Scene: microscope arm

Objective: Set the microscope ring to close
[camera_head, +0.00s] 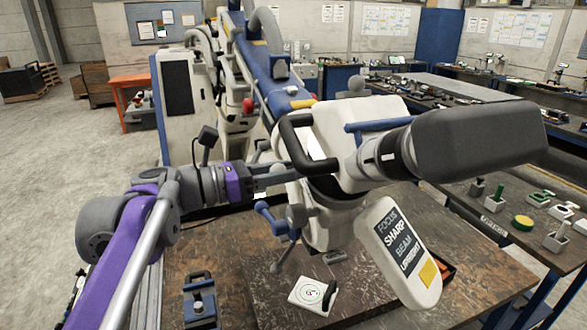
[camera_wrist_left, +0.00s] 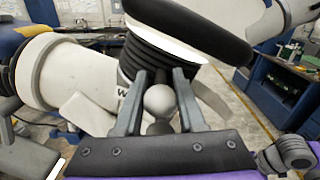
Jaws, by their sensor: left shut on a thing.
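The microscope (camera_head: 345,125) is a bulky white head with a black handle and a dark grey eyepiece tube, hanging from a jointed arm over the bench. In the left wrist view a black ribbed ring (camera_wrist_left: 150,55) sits under its dark rim. A grey ball knob (camera_wrist_left: 159,100) stands beside the ring. My left gripper (camera_wrist_left: 159,84) has its two fingers on either side of this knob, shut on it. In the head view my left gripper (camera_head: 272,174) reaches the microscope's left side; its fingertips are hard to make out. My right gripper is not in view.
A label panel (camera_head: 400,250) reading FOCUS, SHARP, BEAM, UPRIGHT hangs from the microscope. Below, a brown bench (camera_head: 235,270) holds a white plate with a round target (camera_head: 312,294) and a blue-grey clamp (camera_head: 199,300). A side table with small parts stands at right.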

